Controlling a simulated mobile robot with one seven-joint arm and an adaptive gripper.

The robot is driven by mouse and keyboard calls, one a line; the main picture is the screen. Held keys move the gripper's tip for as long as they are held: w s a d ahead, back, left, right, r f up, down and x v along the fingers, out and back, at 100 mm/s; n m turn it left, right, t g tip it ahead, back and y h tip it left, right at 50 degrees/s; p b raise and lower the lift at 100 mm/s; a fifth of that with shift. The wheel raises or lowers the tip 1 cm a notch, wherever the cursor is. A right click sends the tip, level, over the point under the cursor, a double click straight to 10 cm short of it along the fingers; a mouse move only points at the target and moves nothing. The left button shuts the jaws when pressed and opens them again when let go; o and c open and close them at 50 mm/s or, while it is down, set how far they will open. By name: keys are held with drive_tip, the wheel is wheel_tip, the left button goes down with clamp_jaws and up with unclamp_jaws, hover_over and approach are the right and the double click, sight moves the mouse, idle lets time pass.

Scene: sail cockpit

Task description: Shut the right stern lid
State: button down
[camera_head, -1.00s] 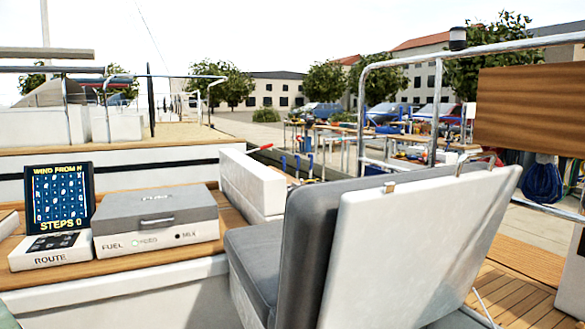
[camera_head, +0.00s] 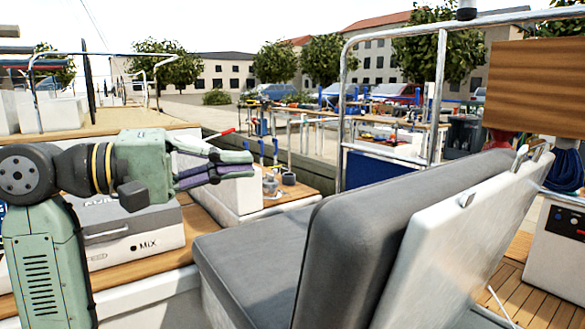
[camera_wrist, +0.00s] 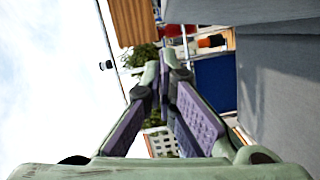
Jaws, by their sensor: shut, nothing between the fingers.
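A raised lid with a thick grey cushion (camera_head: 355,235) and a white panel (camera_head: 465,235) stands tilted up at the right of the head view. It looks like the stern lid of the task. A metal clip sits on the white panel. My gripper (camera_head: 252,164) is shut and empty, left of the lid and apart from it, above the flat grey seat cushion (camera_head: 250,260). In the wrist view my gripper (camera_wrist: 168,65) points past a large grey surface (camera_wrist: 285,90) at the right, probably the lid's cushion.
Metal rails (camera_head: 342,100) and a wooden board (camera_head: 535,88) rise behind the lid. A white box with buttons (camera_head: 560,245) is at the far right. Open air lies between gripper and lid.

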drive_tip(key=d+f+p, duration=0.1)
drive_tip(key=d+p, duration=0.1)
drive_tip(key=d, duration=0.9)
drive_tip(key=shift+w+d+f, duration=0.2)
drive_tip(key=shift+w, duration=0.2)
